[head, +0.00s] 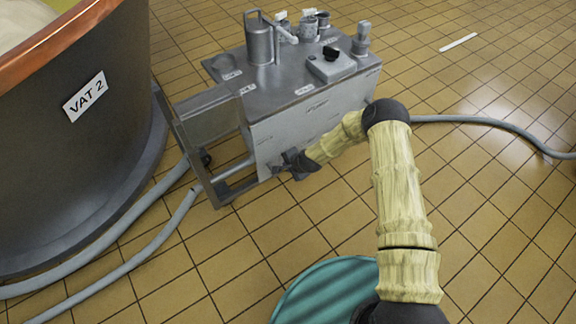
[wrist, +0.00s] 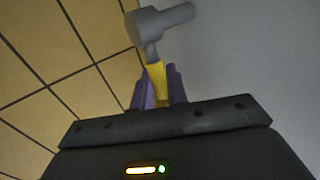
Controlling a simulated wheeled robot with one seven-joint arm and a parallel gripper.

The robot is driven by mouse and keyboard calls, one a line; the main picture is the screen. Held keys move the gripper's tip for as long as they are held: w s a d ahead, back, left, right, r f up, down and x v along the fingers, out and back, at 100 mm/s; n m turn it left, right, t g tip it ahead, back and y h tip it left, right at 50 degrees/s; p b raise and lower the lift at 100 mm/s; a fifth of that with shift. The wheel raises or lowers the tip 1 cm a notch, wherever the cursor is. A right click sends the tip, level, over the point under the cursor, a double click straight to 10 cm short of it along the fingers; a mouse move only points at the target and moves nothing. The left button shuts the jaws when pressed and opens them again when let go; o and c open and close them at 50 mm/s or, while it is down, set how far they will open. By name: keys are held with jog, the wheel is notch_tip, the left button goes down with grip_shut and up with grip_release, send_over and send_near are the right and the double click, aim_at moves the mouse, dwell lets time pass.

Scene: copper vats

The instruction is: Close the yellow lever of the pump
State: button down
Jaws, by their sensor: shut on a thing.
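The pump (head: 310,110) is a grey metal cabinet on a frame, standing on the tiled floor beside the vat. My gripper (head: 290,162) is at the lower front of the pump, near its left corner. In the wrist view, the yellow lever (wrist: 157,76) sits between the two purple fingers of my gripper (wrist: 159,92), which are shut on it. The lever joins a grey valve fitting (wrist: 160,25) beside the pump's grey wall (wrist: 250,60). In the head view, my gripper and arm hide the lever.
Vat 2 (head: 70,150), with a copper rim, stands at the left. Grey hoses (head: 125,255) run over the floor at left, and another hose (head: 480,122) runs right. A white strip (head: 458,42) lies at the back right. Tiled floor is open at the right.

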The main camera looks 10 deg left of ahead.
jog(key=shift+a, duration=0.1)
jog(key=c, duration=1.5)
grip_release()
jog(key=shift+o, duration=0.2)
jog(key=p+v, duration=0.6)
jog(key=v, duration=1.1)
jog(key=shift+p, duration=0.4)
jog(key=shift+d+r, duration=0.1)
jog(key=shift+d, duration=0.1)
